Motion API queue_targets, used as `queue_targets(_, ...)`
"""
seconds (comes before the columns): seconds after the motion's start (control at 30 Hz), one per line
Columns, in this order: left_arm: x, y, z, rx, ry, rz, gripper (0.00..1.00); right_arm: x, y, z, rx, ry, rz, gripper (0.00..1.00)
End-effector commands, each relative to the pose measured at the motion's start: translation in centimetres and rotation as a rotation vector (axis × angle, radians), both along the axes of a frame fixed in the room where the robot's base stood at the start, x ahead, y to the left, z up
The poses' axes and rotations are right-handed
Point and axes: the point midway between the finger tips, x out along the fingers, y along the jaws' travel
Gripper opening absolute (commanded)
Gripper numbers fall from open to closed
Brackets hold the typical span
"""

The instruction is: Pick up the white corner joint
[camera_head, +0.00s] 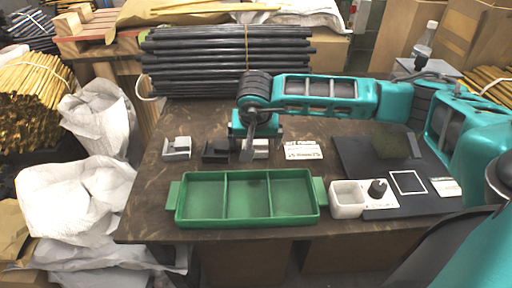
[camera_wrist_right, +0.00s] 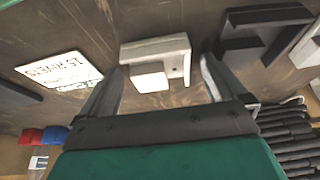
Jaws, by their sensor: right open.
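The white corner joint (camera_wrist_right: 172,48) lies on the table between the two spread fingertips in the wrist view. In the head view the white corner joint (camera_head: 262,147) is partly hidden by my right gripper (camera_head: 250,148), which points down over it. My right gripper (camera_wrist_right: 162,66) is open, with one finger on each side of the joint, and I cannot tell whether either finger touches it. A black corner joint (camera_head: 215,150) and a grey corner joint (camera_head: 176,148) lie to its left in the head view. My left gripper is not in view.
A green three-compartment tray (camera_head: 248,221) stands in front of the joints. A printed card (camera_head: 303,150) lies right of the gripper. A dark mat (camera_head: 360,158), white cup (camera_head: 347,203) and black knob (camera_head: 377,188) are at right. Black tubes (camera_head: 225,65) are stacked behind.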

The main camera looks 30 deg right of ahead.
Motion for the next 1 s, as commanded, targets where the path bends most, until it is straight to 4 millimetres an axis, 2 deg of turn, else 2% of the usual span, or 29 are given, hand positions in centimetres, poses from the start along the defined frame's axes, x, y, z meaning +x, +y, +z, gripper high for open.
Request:
queue_targets(0.13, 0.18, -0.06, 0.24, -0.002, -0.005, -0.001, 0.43, -0.01, 0.03, 0.06, 0.000, 0.000, 0.000, 0.97)
queue_targets(0.73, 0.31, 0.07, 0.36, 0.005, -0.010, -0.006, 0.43, 0.00, 0.05, 0.10, 0.001, -0.001, 0.000, 0.39)
queue_targets(1.0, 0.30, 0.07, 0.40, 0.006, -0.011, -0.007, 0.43, 0.01, 0.05, 0.22, 0.000, -0.001, 0.000, 0.38)
